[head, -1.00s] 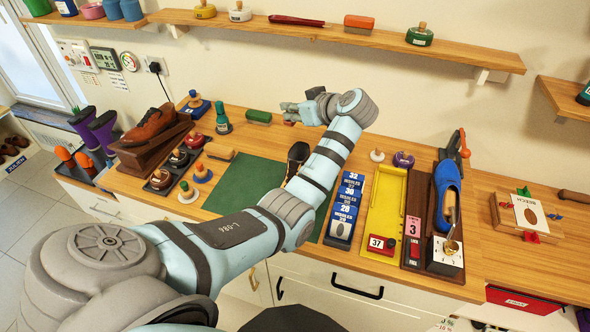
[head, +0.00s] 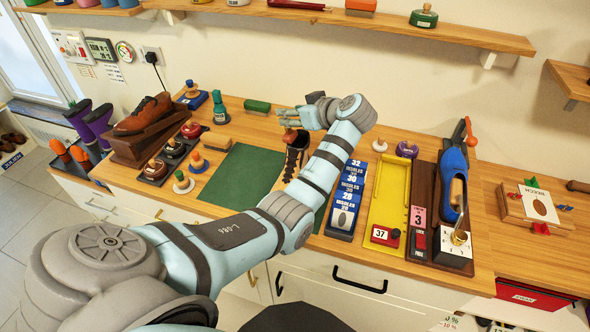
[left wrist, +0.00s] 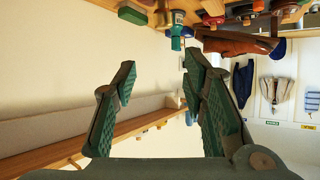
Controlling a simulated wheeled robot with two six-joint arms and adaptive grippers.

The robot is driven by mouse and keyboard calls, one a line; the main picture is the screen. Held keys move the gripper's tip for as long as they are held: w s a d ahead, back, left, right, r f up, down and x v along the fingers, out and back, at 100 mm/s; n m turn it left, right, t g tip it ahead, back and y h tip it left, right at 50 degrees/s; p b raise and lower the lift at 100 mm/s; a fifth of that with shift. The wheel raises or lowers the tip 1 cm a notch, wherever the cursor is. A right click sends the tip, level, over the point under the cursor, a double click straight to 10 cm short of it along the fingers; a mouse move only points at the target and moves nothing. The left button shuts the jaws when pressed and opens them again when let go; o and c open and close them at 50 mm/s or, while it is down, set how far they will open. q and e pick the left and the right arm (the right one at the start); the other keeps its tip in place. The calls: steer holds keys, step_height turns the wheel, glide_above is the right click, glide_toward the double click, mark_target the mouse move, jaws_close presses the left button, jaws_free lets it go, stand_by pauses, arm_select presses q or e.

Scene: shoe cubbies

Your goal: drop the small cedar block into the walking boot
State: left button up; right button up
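The walking boot (head: 297,160), dark with laces, stands at the green mat's back right, partly hidden behind my left arm. A small reddish-brown piece (head: 290,136) shows at the boot's top, just below my left gripper; it looks like the cedar block, but I cannot tell whether it is inside the opening. My left gripper (head: 284,117) is above the boot. In the left wrist view its two fingers (left wrist: 163,90) are spread wide with nothing between them. My right gripper is not in view.
A brown shoe (head: 143,113) on a wooden stand and several tins are at left. Right of my arm are a blue numbered box (head: 342,218), a yellow tray (head: 391,195) and a blue shoe (head: 453,172). A shelf (head: 380,27) runs above. The green mat (head: 240,178) is mostly clear.

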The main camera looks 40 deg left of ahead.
arm_select(q)
steer(key=v, duration=1.2)
